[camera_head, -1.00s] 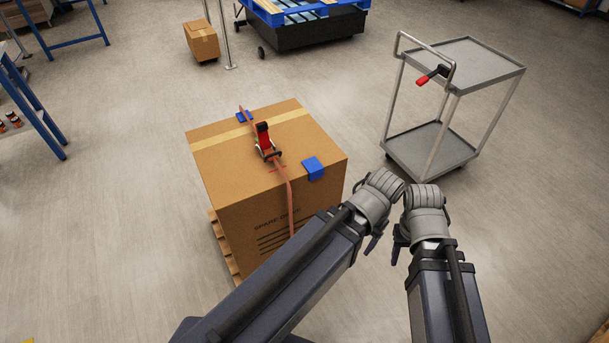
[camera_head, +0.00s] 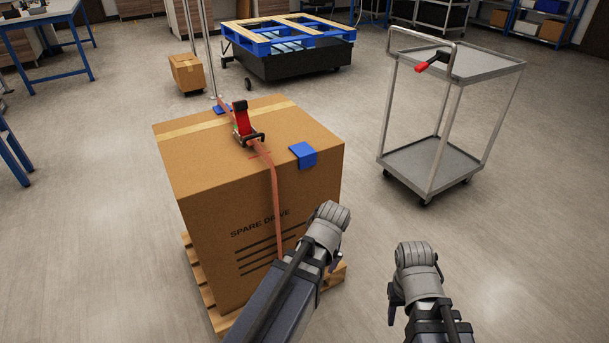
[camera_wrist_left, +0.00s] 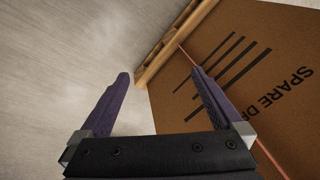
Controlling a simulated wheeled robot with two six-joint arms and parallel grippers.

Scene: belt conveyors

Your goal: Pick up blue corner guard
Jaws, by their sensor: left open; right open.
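A blue corner guard (camera_head: 302,154) sits over the near top edge of a large cardboard box, right of the orange strap. A second blue corner guard (camera_head: 222,109) is at the box's far top edge, by the strap. My left gripper (camera_wrist_left: 160,85) is open and empty in the left wrist view, its purple fingers facing the pallet and the box's printed side. In the head view my left arm's end is in front of the box, below the near guard. My right gripper (camera_head: 393,303) is open, right of the box and apart from it; its fingers are mostly hidden.
The cardboard box (camera_head: 200,180) stands on a wooden pallet (camera_head: 200,284). The strap (camera_head: 275,195) with a red-handled ratchet (camera_head: 242,122) crosses its top. A grey cart (camera_head: 425,165) stands to the right. A small box (camera_head: 187,73) is behind. The floor between box and cart is clear.

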